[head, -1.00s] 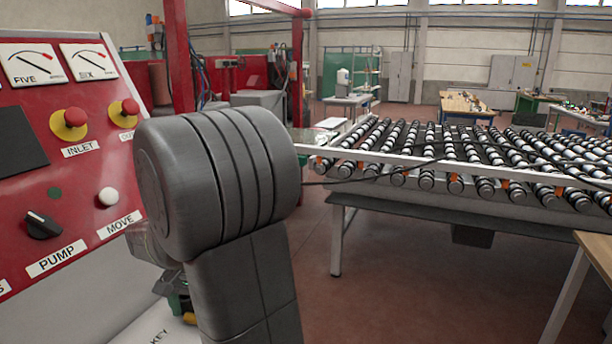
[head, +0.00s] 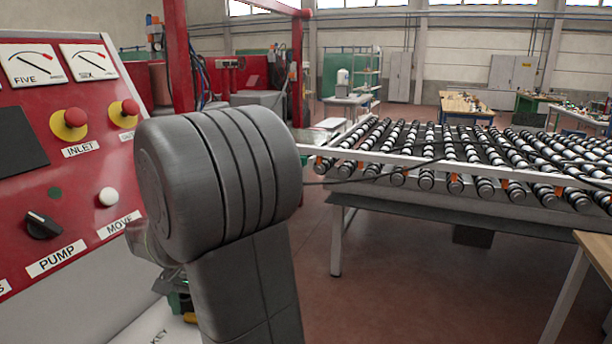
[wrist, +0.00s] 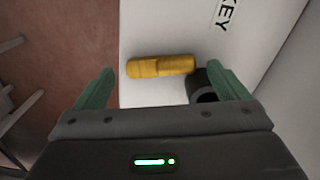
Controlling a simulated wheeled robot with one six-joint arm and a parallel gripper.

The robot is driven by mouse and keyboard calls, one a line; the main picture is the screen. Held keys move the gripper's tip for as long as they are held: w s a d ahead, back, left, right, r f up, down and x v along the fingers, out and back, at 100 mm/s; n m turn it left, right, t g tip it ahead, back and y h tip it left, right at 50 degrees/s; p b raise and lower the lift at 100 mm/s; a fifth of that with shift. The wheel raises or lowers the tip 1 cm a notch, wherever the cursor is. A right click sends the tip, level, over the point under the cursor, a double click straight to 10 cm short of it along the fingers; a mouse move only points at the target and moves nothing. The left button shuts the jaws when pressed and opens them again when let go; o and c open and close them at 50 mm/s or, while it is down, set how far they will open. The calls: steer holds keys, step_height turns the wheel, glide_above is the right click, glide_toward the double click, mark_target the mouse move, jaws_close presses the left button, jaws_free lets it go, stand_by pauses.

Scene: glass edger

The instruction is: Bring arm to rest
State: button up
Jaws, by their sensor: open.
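My gripper (wrist: 170,88) shows in the wrist view with its two green fingers spread wide apart and nothing between them touching either finger. Beyond the fingertips, a yellow cylindrical handle (wrist: 160,66) lies over a white surface marked KEY (wrist: 227,14). A dark round part (wrist: 203,86) sits beside the right finger, partly hidden by it. In the head view my grey arm link fills the middle and hides most of the gripper; only a small bit of green and yellow shows behind it.
A red control panel (head: 75,185) with an INLET button (head: 69,123), a PUMP knob (head: 42,225) and a white MOVE button (head: 108,196) stands close at left. A roller conveyor (head: 470,165) is at right. A wooden table (head: 597,250) is at the right edge. Floor between is clear.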

steer(key=shift+w+a+f, duration=0.1)
step_height(320, 180, up, 11)
steer(key=shift+s+d, duration=0.25)
steer(key=shift+s, duration=0.05)
stand_by(0.4)
